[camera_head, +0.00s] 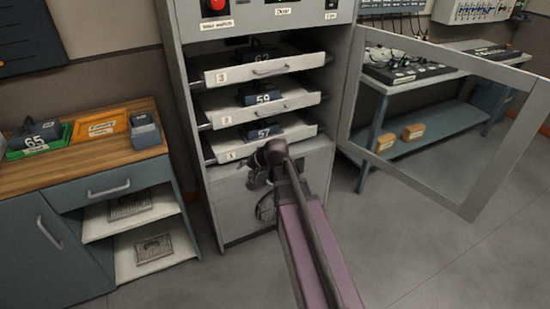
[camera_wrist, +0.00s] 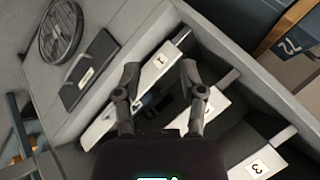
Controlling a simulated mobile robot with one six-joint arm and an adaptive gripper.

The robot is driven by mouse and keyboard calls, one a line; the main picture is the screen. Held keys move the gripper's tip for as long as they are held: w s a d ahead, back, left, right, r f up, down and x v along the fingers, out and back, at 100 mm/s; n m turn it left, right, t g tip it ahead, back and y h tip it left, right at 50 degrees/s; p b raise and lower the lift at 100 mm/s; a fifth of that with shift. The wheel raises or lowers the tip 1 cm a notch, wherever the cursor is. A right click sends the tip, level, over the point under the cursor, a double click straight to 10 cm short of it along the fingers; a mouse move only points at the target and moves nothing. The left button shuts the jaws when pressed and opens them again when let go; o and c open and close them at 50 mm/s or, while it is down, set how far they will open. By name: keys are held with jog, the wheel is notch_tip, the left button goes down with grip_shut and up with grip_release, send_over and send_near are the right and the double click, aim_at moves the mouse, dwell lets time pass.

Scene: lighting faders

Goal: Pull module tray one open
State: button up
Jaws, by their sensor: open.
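Module tray one (camera_head: 226,152) is the lowest of the white trays in the grey cabinet, with a label at its left front. A dark module marked 57 (camera_head: 263,131) sits on it. My gripper (camera_head: 262,163) is at the right part of its front and hides some of it, including any handle there. In the wrist view tray one's white front (camera_wrist: 157,66) with its label "1" lies between and beyond the fingertips of my gripper (camera_wrist: 160,71). The fingers are apart. I cannot tell whether they touch the tray.
Tray two (camera_head: 257,114) and tray three (camera_head: 265,71), each bearing a module, are above. A framed glass door (camera_head: 449,125) stands open at right. A wooden-topped side cabinet (camera_head: 75,163) is at left. Floor (camera_head: 420,255) is clear at front right.

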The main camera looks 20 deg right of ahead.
jog(key=w+d+f+m+t+h+b, duration=0.2)
jog(key=w+d+f+m+t+b, duration=0.2)
jog(key=d+b, duration=0.5)
jog(key=w+d+f+m+t+h+b, duration=0.1)
jog(key=w+d+f+m+t+b, duration=0.3)
jog(key=d+b, duration=0.6)
jog(key=shift+w+d+f+m+h, duration=0.4)
jog(key=shift+w+d+f+m, duration=0.95)
jog(key=shift+d+f+m, duration=0.25)
jog(key=shift+w+r, duration=0.1)
jog(key=shift+w, duration=0.05)
jog(key=b+x, duration=0.1)
jog(key=x, duration=0.5)
jog(key=b+x, duration=0.2)
jog(key=x, duration=0.5)
jog(key=shift+w+r, duration=0.15)
jog(key=shift+w, duration=0.15)
grip_shut()
